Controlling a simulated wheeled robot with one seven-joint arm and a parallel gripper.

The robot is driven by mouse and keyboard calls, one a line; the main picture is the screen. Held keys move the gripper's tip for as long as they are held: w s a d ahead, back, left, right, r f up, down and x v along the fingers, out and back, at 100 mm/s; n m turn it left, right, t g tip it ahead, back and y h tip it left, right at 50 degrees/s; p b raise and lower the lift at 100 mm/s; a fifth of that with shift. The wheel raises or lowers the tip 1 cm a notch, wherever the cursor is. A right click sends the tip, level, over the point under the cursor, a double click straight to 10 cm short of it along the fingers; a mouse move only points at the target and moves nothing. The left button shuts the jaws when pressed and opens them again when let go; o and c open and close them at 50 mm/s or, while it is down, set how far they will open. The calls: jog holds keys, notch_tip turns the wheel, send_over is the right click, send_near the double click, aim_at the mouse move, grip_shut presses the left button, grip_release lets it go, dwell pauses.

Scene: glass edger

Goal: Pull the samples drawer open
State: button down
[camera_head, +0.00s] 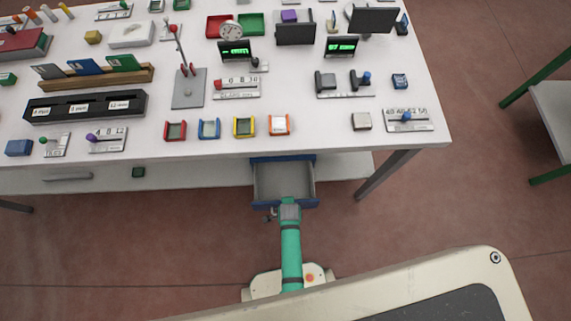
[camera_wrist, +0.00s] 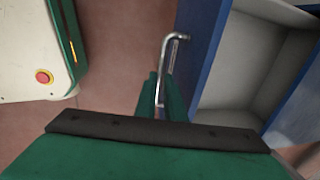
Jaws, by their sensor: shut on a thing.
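The samples drawer (camera_head: 284,181) is a blue-edged drawer with a pale grey inside. It stands pulled out from under the white table's front edge, and its visible inside is empty. In the wrist view the drawer (camera_wrist: 250,60) lies at the right, with its blue front running down beside my fingers. A bent metal bar handle (camera_wrist: 172,48) stands out from that front. My gripper (camera_wrist: 165,95) is shut on the handle with its green fingers either side of it. In the head view my gripper (camera_head: 288,210) is at the drawer's front, where my arm hides part of the handle.
The white table (camera_head: 330,130) above carries several small coloured trays, gauges and levers. A lower shelf (camera_head: 345,168) runs beside the drawer, and a table leg (camera_head: 385,174) stands to the right. The red-brown floor (camera_head: 180,240) in front is clear at the left.

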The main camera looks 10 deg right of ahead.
jog(key=shift+a, duration=0.35)
jog(key=c, duration=1.8)
grip_release()
jog(key=shift+c, duration=0.2)
jog(key=shift+d, duration=0.15)
notch_tip(320, 180, up, 11)
jog(key=s, duration=0.2)
jog(key=shift+f, duration=0.2)
